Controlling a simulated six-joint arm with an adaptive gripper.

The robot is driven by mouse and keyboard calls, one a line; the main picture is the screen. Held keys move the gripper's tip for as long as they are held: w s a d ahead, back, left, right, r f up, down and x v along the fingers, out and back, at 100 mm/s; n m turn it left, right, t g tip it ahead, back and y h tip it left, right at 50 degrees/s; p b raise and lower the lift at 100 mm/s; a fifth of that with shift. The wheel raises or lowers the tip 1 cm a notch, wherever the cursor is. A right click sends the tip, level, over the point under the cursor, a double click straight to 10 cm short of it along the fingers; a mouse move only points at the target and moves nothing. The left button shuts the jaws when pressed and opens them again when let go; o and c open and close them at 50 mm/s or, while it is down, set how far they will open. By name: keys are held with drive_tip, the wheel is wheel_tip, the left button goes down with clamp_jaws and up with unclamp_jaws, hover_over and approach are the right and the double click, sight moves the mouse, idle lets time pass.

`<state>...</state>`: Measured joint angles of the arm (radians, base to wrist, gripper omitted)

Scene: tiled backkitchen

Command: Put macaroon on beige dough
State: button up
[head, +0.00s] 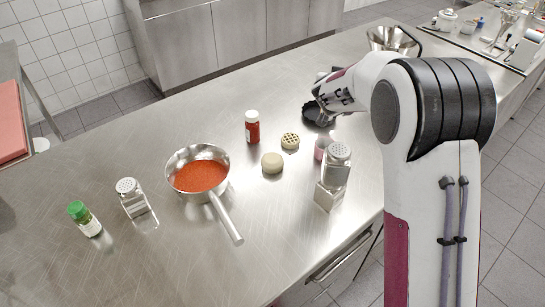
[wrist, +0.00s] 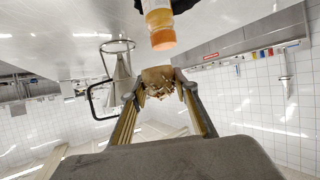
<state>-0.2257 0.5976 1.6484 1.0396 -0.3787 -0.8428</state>
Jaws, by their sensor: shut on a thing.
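A smooth pale round piece, likely the beige dough (head: 272,163), lies on the table, to the left of and nearer than my gripper. A pale round piece with dark holes (head: 290,141) lies just behind it.
A pan of red sauce (head: 201,176) stands left of the dough, its handle toward the front. A red jar (head: 252,127) stands behind. A shaker (head: 337,165) and a pink item (head: 322,147) stand right.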

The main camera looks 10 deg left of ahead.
drive_tip(key=s+a+r+n+y, duration=0.1)
drive_tip(key=s+a, duration=0.4)
drive_tip(key=a, duration=0.6)
drive_tip(key=m+h, duration=0.1)
hover_over(272, 157)
drive_tip(key=shift+s+d+f, duration=0.1)
drive_tip(key=shift+f, duration=0.35)
drive_tip(key=shift+f, duration=0.1)
drive_tip(key=shift+f, duration=3.05)
drive_tip(key=shift+f, duration=1.85)
